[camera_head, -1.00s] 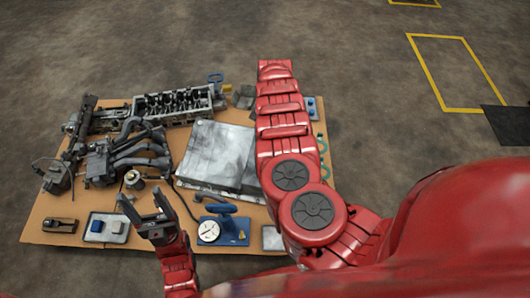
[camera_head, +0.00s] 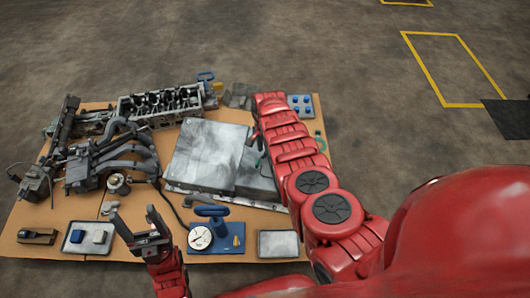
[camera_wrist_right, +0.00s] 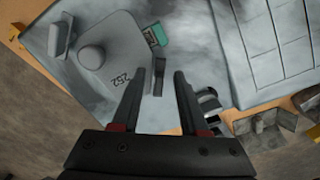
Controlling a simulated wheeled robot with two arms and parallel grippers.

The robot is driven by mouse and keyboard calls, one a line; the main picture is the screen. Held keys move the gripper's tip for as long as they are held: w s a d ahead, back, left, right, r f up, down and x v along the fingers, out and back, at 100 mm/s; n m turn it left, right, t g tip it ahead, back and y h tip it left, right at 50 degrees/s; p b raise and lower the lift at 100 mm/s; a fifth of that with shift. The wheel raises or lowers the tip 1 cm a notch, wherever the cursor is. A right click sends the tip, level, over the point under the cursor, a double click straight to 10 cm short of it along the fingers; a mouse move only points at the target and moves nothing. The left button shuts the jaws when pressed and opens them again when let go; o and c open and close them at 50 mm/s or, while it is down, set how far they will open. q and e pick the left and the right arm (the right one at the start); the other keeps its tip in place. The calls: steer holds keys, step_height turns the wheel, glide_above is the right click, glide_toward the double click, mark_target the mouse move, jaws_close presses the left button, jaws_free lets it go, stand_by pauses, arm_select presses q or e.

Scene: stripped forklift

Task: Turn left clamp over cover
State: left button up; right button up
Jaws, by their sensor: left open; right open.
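The grey metal cover (camera_head: 208,155) lies near the middle of the board in the head view. In the right wrist view, a smooth grey housing (camera_wrist_right: 110,62) marked 252, with a round knob, fills the left, and a ribbed grey panel (camera_wrist_right: 270,45) fills the right. A small dark bracket-like piece (camera_wrist_right: 160,77), possibly a clamp, shows between the fingertips of my right gripper (camera_wrist_right: 161,76). The gripper is open; contact cannot be told. In the head view my right arm hides most of that gripper. My left gripper (camera_head: 135,217) is open and empty near the board's front left.
A blue fixture with a dial (camera_head: 216,236) and a grey tray (camera_head: 278,244) stand along the front. A shallow tray with small blocks (camera_head: 88,238) is at front left. Engine parts (camera_head: 110,160) crowd the left; a cylinder block (camera_head: 160,105) stands behind.

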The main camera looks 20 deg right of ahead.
jaws_close()
stand_by(0.6)
steer(key=n, duration=0.2)
steer(key=n+p, duration=0.1)
steer(key=shift+s+d+n, duration=0.15)
steer(key=shift+d+n, duration=0.05)
steer(key=shift+n, duration=0.2)
steer(key=n, duration=0.4)
steer(key=shift+s+d+n+p, duration=0.1)
steer(key=shift+d+n+p, duration=0.05)
steer(key=shift+n+p, duration=0.15)
steer(key=n, duration=0.4)
steer(key=shift+d+n, duration=0.25)
steer(key=shift+n, duration=0.05)
steer(key=n, duration=0.4)
steer(key=shift+d+n, duration=0.2)
steer(key=shift+n, duration=0.2)
